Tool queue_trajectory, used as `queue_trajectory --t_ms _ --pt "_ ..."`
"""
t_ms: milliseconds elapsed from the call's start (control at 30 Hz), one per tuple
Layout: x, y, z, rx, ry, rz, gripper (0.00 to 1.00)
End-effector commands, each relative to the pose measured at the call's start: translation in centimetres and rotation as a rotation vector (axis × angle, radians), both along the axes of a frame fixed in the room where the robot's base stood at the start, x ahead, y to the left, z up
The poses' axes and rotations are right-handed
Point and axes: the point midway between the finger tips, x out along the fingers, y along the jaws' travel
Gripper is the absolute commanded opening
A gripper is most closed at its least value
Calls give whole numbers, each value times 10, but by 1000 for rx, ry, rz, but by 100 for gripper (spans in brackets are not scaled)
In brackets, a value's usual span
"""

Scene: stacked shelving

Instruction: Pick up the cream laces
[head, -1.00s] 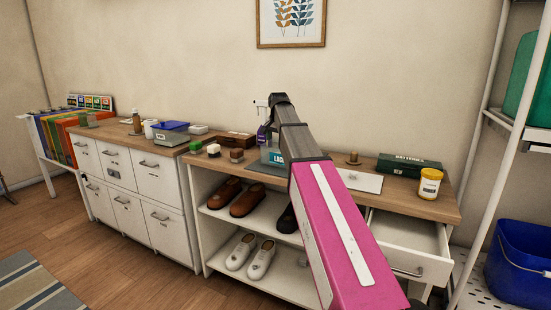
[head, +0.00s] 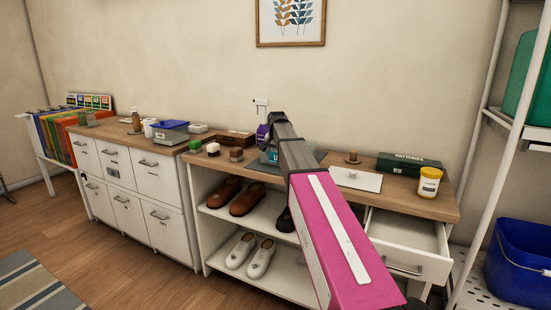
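I cannot make out the cream laces in the head view.
A white panel (head: 356,179), a green batteries box (head: 409,164) and a yellow jar (head: 429,182) are on the counter's right. An open drawer (head: 408,242) juts out below.

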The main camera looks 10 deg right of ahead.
Motion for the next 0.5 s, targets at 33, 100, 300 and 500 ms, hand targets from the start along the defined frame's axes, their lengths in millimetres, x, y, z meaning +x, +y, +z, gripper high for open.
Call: queue_trajectory --t_ms 33,100,300,500 --pt "0 0 0 0 0 0 69" --pt "0 0 0 0 0 0 69" --pt "0 0 -1 1 1 0 69" --pt "0 0 -2 1 1 0 30"
